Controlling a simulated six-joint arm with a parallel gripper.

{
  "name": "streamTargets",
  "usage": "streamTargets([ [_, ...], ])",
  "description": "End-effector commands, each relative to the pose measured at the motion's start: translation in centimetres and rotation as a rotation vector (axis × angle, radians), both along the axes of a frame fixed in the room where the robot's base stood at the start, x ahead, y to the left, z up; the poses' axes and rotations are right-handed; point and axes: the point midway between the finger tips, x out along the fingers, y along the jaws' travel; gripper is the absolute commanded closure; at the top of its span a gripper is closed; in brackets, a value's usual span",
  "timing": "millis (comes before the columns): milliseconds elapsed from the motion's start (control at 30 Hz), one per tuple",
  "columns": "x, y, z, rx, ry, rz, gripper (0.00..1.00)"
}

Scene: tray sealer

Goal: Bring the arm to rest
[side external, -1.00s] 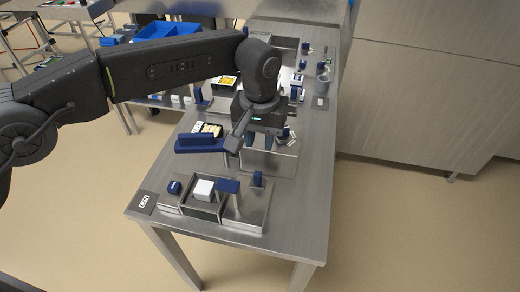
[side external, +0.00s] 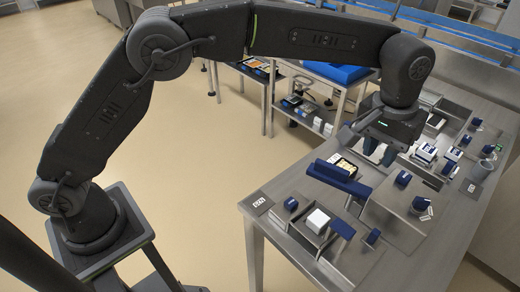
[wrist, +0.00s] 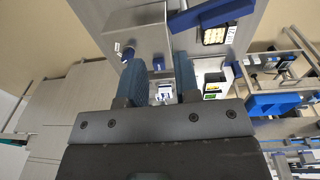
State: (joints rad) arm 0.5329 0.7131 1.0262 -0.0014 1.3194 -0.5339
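My gripper (side external: 379,157) hangs in the air above the steel table (side external: 290,185), fingers pointing down, at the end of my raised, bent arm. In the wrist view its two blue fingers (wrist: 160,62) stand apart, and only the table and more distant things show between them. It is open and empty. A tray of yellowish food (side external: 347,167) lies beside a blue bar (side external: 330,175), to the left of and below my gripper. The tray also shows at the upper right of the wrist view (wrist: 214,36).
A steel box (side external: 392,210) with blue knobs stands right of the bar. A fixture with a white block (side external: 318,220) is at the near end. A side table holds a blue bin (side external: 335,72).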

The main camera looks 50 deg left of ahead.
Motion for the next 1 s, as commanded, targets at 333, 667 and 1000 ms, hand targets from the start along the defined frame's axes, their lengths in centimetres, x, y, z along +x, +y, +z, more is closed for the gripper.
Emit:
streamTargets([
  [333,-5.6,13.3,9.0,-0.036,-0.147,0.008,0.7],
  [667,-15.8,22.9,10.1,-0.019,-0.29,0.01,0.7],
  [1000,-24.5,27.6,5.8,0.031,-0.404,0.012,0.7],
])
